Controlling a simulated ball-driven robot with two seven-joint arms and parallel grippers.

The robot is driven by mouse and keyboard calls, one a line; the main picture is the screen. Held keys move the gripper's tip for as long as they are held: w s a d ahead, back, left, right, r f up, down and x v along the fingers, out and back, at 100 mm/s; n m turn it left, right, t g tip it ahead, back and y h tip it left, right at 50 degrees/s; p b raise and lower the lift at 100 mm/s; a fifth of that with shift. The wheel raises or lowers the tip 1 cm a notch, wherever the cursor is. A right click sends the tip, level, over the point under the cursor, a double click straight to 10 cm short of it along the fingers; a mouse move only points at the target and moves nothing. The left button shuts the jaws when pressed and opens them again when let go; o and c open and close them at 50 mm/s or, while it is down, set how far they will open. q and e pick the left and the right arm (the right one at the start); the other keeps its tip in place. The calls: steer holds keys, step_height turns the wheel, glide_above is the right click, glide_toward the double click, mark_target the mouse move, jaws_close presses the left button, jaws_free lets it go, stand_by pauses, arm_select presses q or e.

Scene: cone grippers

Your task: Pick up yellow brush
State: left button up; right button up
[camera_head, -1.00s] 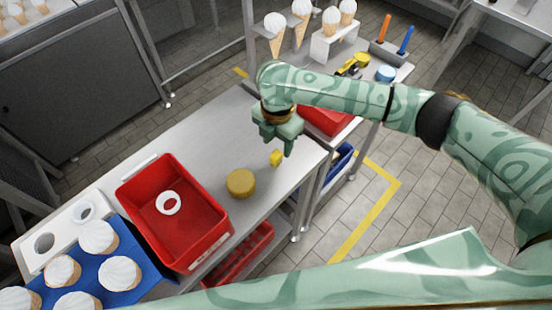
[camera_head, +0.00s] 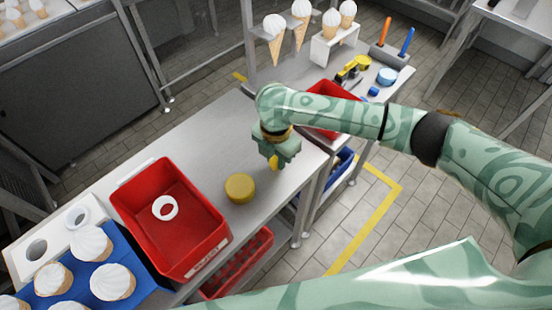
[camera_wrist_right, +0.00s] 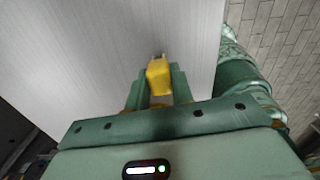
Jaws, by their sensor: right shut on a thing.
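The yellow brush (camera_wrist_right: 158,78) shows in the right wrist view as a small yellow block between my right gripper's fingers. My right gripper (camera_head: 275,160) is shut on it, low over the grey table. In the head view only a bit of the yellow brush (camera_head: 273,164) shows beneath the fingers; the rest is hidden by the gripper. In the right wrist view the fingers of my right gripper (camera_wrist_right: 158,88) stand on both sides of the block. I cannot tell whether the brush still touches the table. My left gripper is not in view.
A round yellow-brown disc (camera_head: 240,188) lies on the table (camera_head: 200,145) just left of my right gripper. A red bin (camera_head: 194,238) with a white ring (camera_head: 165,208) stands further left. Another red bin (camera_head: 328,122) is behind my right arm. White-topped cones stand on a blue tray (camera_head: 152,276).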

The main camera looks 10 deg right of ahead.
mark_target(275, 159)
steer(key=r+p, duration=0.1)
steer(key=r, duration=0.1)
steer(key=r+p, duration=0.1)
steer(key=r, duration=0.1)
steer(key=shift+s+a+r, duration=0.1)
steer(key=shift+s+a, duration=0.05)
steer(key=shift+s, duration=0.05)
steer(key=s+a+r+p, duration=0.5)
steer(key=s+r, duration=0.3)
steer(key=s, duration=0.4)
steer(key=shift+a+r, duration=0.4)
steer(key=shift+a, duration=0.2)
steer(key=shift+o, duration=0.5)
